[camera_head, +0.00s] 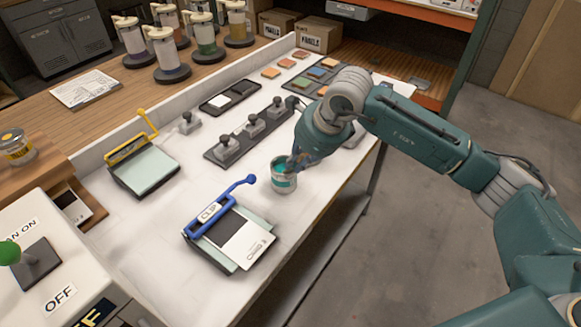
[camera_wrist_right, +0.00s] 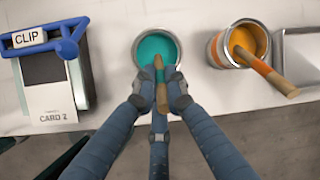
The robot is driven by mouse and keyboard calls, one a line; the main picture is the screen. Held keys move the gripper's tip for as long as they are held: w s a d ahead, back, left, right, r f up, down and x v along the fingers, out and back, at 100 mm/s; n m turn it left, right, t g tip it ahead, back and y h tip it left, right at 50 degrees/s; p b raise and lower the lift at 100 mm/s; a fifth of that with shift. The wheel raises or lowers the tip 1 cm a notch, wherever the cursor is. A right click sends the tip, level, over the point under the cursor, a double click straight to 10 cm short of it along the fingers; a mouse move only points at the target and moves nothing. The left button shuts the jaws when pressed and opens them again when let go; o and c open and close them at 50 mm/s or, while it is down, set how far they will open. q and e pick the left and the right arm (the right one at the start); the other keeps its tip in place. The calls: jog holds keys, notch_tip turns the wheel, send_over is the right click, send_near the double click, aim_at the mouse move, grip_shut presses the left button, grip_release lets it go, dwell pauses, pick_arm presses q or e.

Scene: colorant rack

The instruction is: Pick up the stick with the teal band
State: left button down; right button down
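A can of teal paint (camera_head: 284,184) stands on the white bench; the right wrist view shows its teal paint (camera_wrist_right: 156,46). A wooden stick (camera_wrist_right: 161,90) leans out of this can, its end pointing at my wrist. The head view shows this gripper (camera_head: 299,161) over the can. My left gripper is out of view.
An orange paint can (camera_wrist_right: 238,46) holding a stick with an orange band (camera_wrist_right: 262,70) stands right of the teal can in the wrist view. A blue clip board (camera_head: 228,235) is near the teal can. A dark block row (camera_head: 248,132) lies behind.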

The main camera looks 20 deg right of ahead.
jog(key=shift+r, duration=0.15)
jog(key=shift+r, duration=0.3)
notch_tip(320, 180, up, 19)
jog(key=b, duration=0.4)
